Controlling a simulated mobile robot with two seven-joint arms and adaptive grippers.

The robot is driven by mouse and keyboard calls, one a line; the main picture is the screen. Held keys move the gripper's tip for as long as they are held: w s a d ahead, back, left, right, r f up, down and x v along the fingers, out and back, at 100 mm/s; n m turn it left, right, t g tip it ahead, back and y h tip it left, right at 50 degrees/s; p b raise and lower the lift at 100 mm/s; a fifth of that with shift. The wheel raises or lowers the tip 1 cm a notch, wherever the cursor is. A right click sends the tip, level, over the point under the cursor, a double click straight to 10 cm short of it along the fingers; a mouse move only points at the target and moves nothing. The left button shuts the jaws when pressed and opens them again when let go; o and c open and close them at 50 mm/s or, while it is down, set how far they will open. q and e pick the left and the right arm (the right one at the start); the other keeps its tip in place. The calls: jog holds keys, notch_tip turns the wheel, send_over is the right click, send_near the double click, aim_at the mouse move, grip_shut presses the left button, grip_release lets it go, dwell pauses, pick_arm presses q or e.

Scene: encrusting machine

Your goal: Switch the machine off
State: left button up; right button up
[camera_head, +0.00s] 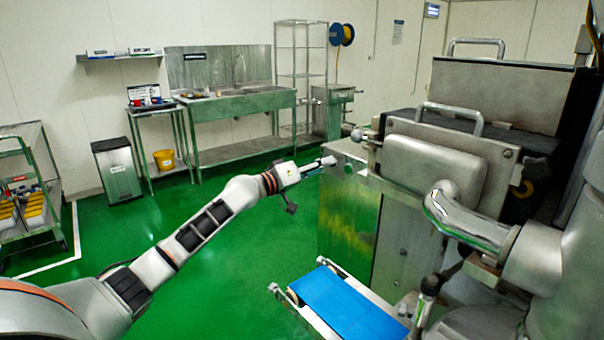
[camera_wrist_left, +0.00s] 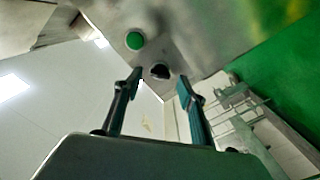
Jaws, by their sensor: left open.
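The encrusting machine (camera_head: 410,240) stands at the right, a large steel body with a blue conveyor belt (camera_head: 350,302) at its front. My left gripper (camera_head: 322,163) reaches from the left to the upper left corner of the machine's cabinet. In the left wrist view my left gripper (camera_wrist_left: 160,86) is open and empty, its two dark fingers apart. A round green button (camera_wrist_left: 135,40) and a dark round control (camera_wrist_left: 160,72) are on the steel panel. The dark control appears between the fingertips; whether they touch it I cannot tell. My right gripper is not in view.
A steel sink table (camera_head: 240,103), a small side table (camera_head: 158,106), a bin (camera_head: 118,170) and a wire rack (camera_head: 300,70) stand along the back wall. A trolley (camera_head: 30,195) is at the left. The green floor between is clear.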

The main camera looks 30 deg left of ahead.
pick_arm(q)
jog(key=v, duration=0.9)
jog(key=shift+s, duration=0.3)
jog(key=shift+a, duration=0.15)
